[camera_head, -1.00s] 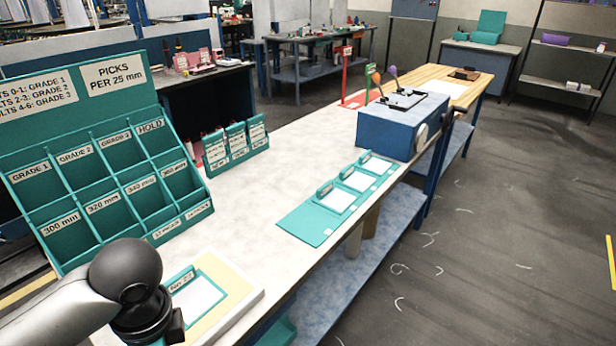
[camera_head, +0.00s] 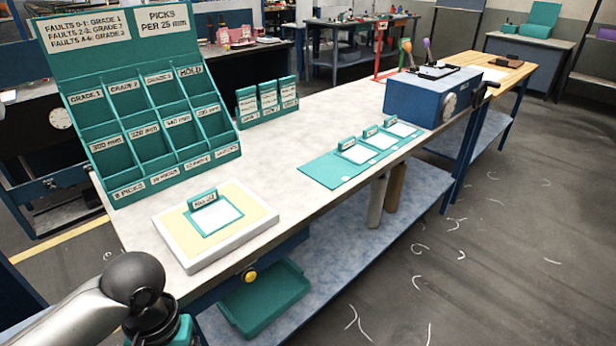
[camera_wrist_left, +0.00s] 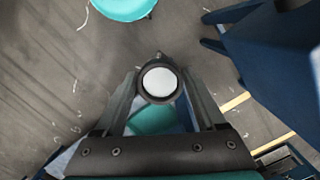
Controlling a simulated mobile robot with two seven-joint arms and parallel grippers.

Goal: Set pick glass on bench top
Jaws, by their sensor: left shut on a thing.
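The pick glass (camera_wrist_left: 159,82) is a small round piece with a dark rim and a white disc, seen end-on in the left wrist view. My left gripper (camera_wrist_left: 161,92) is shut on it, with one finger on each side. Floor shows behind it. In the head view my left wrist is at the bottom left, in front of the bench's near edge; its fingers and the pick glass are not clearly visible there. The pale bench top (camera_head: 290,150) runs from the left towards the back right. My right gripper is not in view.
A teal sorting rack (camera_head: 150,125) stands on the bench's left. A white-edged board (camera_head: 250,235) lies before it, near the front edge. A teal mat (camera_head: 325,170) and blue box (camera_head: 425,100) are farther right. A teal tray (camera_head: 265,298) sits on the lower shelf. The bench middle is clear.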

